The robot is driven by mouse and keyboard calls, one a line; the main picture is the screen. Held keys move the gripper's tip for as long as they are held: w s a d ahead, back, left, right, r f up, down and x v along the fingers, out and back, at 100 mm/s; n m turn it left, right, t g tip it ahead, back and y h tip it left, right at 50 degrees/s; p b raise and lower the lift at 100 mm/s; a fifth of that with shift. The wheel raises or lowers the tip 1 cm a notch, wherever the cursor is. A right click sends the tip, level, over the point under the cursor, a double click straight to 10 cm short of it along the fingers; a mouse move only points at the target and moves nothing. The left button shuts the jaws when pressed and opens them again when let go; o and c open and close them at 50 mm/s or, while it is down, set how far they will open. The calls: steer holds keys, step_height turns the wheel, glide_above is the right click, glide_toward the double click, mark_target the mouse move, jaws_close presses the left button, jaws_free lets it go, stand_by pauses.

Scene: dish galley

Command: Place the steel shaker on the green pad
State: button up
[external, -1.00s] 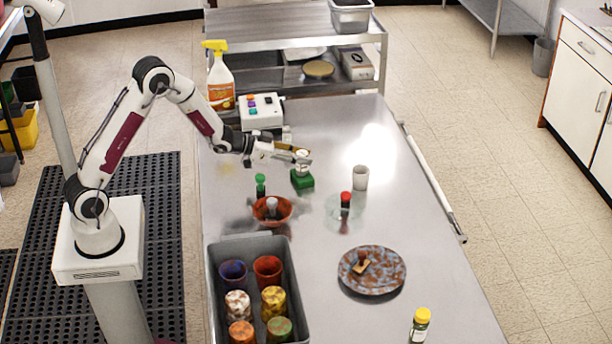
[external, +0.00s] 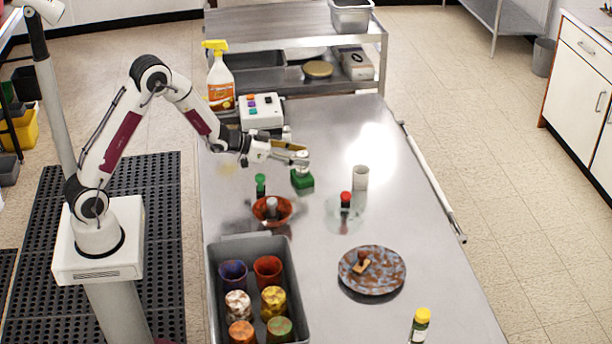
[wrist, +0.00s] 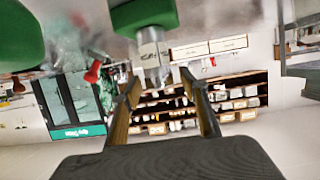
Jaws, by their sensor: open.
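The steel shaker (wrist: 152,50) shows in the wrist view as a silver cylinder between my finger tips, touching the green pad (wrist: 145,14). The wrist picture is turned over, so the pad is above it. In the external view the green pad (external: 303,181) is a small block on the steel table, with silver just above it; there the shaker is partly hidden by my gripper (external: 298,155). In the wrist view my gripper (wrist: 160,80) is open, its two fingers apart on either side of the shaker's upper end.
A green-topped shaker (external: 260,184), a red bowl (external: 283,212) with a grey-topped item, a red-topped shaker (external: 345,201) and a white cup (external: 360,178) stand nearby. A grey bin (external: 217,290) of cups and a mottled plate (external: 390,279) are nearer the front.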

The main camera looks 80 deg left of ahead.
steer(key=v, duration=1.1)
stand_by(0.8)
steer(key=s+d+r+n+g+y, duration=0.1)
steer(key=s+d+r+g+y, duration=0.25)
steer(key=s+d+r, duration=0.5)
steer(key=s+d+g+h, duration=0.1)
steer(key=s+d, duration=0.2)
steer(key=s, duration=0.5)
steer(key=s+d+g+h, duration=0.1)
steer(key=s+d, duration=0.3)
steer(key=s, duration=0.4)
steer(key=s+d+r+g+h, duration=0.1)
steer(key=s+d+g, duration=0.2)
steer(key=s, duration=0.5)
steer(key=shift+d+m, duration=0.3)
steer(key=shift+m, duration=0.1)
